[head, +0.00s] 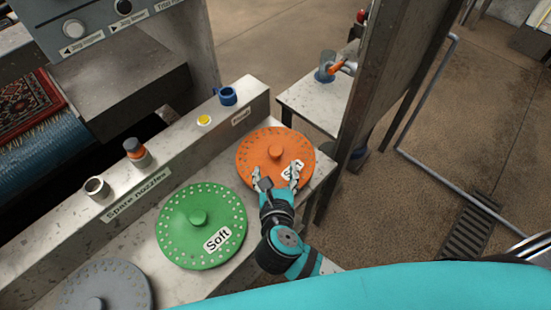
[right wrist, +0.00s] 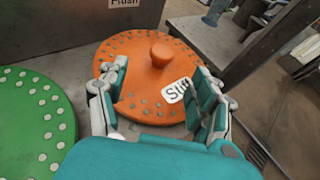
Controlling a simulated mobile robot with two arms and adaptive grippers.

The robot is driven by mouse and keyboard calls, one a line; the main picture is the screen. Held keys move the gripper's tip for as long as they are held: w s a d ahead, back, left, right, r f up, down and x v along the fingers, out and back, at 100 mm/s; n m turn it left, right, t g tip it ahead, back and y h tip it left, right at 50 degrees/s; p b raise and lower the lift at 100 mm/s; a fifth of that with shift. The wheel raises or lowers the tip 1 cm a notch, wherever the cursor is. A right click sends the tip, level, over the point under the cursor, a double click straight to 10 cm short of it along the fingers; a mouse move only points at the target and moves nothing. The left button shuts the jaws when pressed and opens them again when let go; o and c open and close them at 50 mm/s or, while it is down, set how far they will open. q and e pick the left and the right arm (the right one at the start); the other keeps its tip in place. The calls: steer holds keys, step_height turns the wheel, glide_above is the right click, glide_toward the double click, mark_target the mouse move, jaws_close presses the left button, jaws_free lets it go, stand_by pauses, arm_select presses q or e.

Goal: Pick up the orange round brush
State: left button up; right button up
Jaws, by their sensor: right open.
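The orange round brush (head: 255,150) is a flat disc with a central knob and a white "Stiff" label. It lies on the grey shelf at its right end, and it fills the middle of the right wrist view (right wrist: 150,85). My right gripper (head: 279,178) is open over the near edge of the brush. In the right wrist view its two fingers (right wrist: 160,100) stand either side of the near part of the disc, with the knob ahead of them. I cannot tell whether the fingers touch it. My left gripper is not in view.
A green "Soft" brush (head: 190,240) lies left of the orange one, and a grey brush (head: 105,290) farther left. A raised ledge (head: 180,155) with several nozzles runs behind them. A tall panel (head: 385,70) stands to the right, by a side table (head: 315,105).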

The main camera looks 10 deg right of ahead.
mark_target(276, 153)
steer(key=x, duration=0.8)
steer(key=shift+w+d+f, duration=0.2)
steer(key=shift+d, duration=0.05)
jaws_close()
steer(key=shift+r, duration=0.2)
